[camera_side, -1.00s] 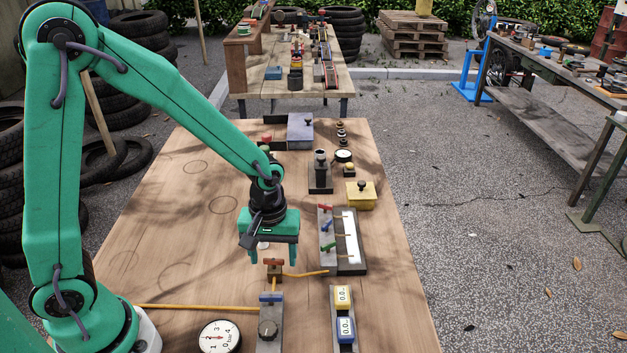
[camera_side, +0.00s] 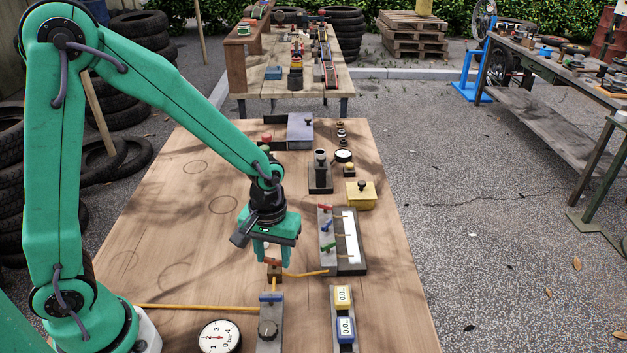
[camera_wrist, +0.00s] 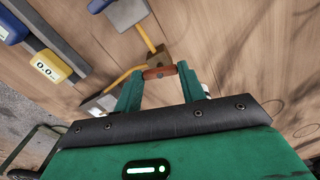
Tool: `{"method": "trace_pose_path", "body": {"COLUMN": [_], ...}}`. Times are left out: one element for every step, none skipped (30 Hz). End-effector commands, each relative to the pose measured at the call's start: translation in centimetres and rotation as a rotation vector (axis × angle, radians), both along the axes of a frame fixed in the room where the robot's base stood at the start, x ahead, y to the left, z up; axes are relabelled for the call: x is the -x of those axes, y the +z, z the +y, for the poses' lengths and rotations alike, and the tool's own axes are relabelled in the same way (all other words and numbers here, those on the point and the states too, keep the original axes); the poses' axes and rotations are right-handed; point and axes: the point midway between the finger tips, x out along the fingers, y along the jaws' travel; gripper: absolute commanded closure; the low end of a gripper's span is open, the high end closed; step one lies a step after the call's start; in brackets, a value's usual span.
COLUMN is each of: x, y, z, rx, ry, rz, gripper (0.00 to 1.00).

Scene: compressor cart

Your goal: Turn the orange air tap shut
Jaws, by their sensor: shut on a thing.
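The orange air tap's handle (camera_side: 273,261) sits on a small brown block (camera_side: 274,273) on the wooden bench, partly hidden by my fingers. My gripper (camera_side: 273,257) is over it, with a finger at each end of the handle. In the wrist view, the orange-red handle (camera_wrist: 160,72) lies crosswise between the two green fingertips, and my gripper (camera_wrist: 161,73) is shut on it. The brown tap block (camera_wrist: 158,57) shows just beyond the handle. A yellow-orange hose (camera_side: 306,273) leaves the block to the right, and another hose piece runs toward the front.
A grey panel with a black knob (camera_side: 267,329) stands in front of the tap, beside a round gauge (camera_side: 219,337). Yellow and blue counters (camera_side: 343,297) stand at front right. A lever panel (camera_side: 351,268) with coloured levers is right of my gripper. Bare wood lies to the left.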

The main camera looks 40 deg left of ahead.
Motion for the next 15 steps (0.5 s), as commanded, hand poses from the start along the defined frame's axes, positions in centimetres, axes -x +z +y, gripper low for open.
{"method": "trace_pose_path", "body": {"x": [-0.01, -0.01, -0.01, -0.01, -0.01, -0.02, -0.02, -0.02, -0.02, -0.02, -0.02, -0.02, -0.02, -0.02, -0.02], "y": [0.06, 0.06, 0.06, 0.07, 0.07, 0.07, 0.07, 0.07, 0.07, 0.07, 0.08, 0.08, 0.08, 0.08, 0.08], "z": [0.03, 0.03, 0.03, 0.03, 0.03, 0.03, 0.03, 0.03, 0.03, 0.03, 0.03, 0.03, 0.03, 0.03, 0.02], "rx": [0.0, 0.0, 0.0, 0.0, 0.0, 0.0, 0.0, 0.0, 0.0, 0.0, 0.0, 0.0, 0.0, 0.0, 0.0], "ry": [-0.034, -0.06, -0.094, -0.121, -0.148, -0.185, -0.214, -0.242, -0.28, -0.309, -0.337, -0.375, -0.404, -0.432, -0.47], "rz": [0.0, 0.0, 0.0, 0.0, 0.0, 0.0, 0.0, 0.0, 0.0, 0.0, 0.0, 0.0, 0.0, 0.0, 0.0], "gripper": [0.83, 0.83, 0.83, 0.83, 0.83, 0.83, 0.83, 0.83, 0.83, 0.83, 0.83, 0.83, 0.83, 0.83, 0.83]}}
